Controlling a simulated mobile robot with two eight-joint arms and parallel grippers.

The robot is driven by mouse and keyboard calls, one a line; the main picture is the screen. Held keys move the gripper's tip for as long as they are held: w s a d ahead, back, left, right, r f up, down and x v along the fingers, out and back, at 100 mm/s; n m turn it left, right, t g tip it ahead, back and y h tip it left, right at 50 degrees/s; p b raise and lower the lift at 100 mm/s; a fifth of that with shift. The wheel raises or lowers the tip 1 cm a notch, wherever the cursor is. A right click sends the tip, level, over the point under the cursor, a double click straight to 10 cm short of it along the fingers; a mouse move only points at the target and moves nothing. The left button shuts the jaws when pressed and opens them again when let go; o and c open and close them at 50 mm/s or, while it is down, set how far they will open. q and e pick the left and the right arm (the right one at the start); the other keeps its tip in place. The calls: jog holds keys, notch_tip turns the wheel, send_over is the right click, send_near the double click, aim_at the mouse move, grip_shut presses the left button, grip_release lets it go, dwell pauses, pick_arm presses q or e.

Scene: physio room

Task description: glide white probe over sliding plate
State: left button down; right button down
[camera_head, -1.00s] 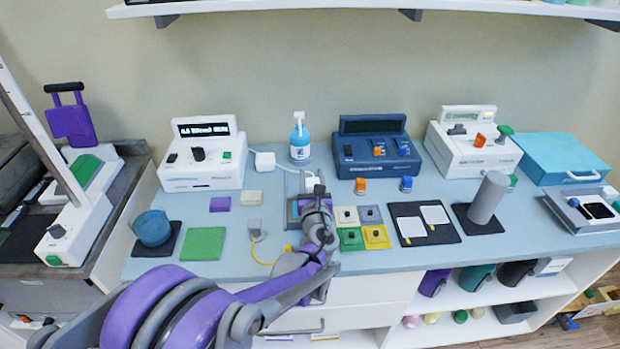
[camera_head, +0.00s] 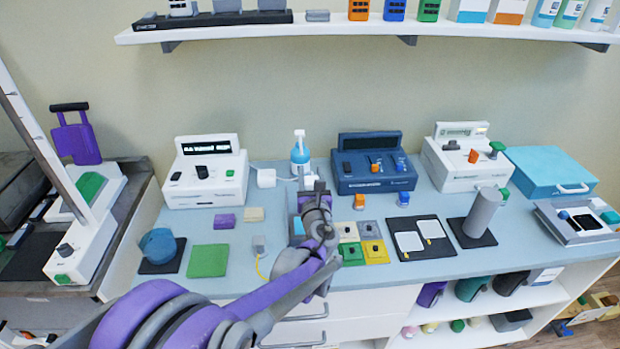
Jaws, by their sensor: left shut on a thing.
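My left gripper (camera_head: 317,190) is over the middle of the bench, seen from behind, with my purple and grey arm reaching in from the lower left. It is shut on a small white piece, seemingly the white probe (camera_head: 308,183), which shows just past the fingers. A grey-framed plate with a light blue face, seemingly the sliding plate (camera_head: 298,226), lies under and beside the gripper and is partly hidden by it. I cannot tell whether the probe touches the plate. My right gripper is not in view.
A blue pump bottle (camera_head: 300,155) and a white adapter (camera_head: 266,178) stand behind the gripper. To the right are several coloured tiles (camera_head: 352,252), a black mat with white pads (camera_head: 398,228) and a grey cylinder (camera_head: 482,212). A green pad (camera_head: 208,260) lies at the left.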

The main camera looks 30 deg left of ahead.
pick_arm(q)
jog(key=shift+r+p, duration=0.5)
jog(key=shift+r, duration=0.45)
jog(key=shift+f, duration=0.1)
jog(key=shift+f+b, duration=1.15)
jog(key=shift+f, duration=0.4)
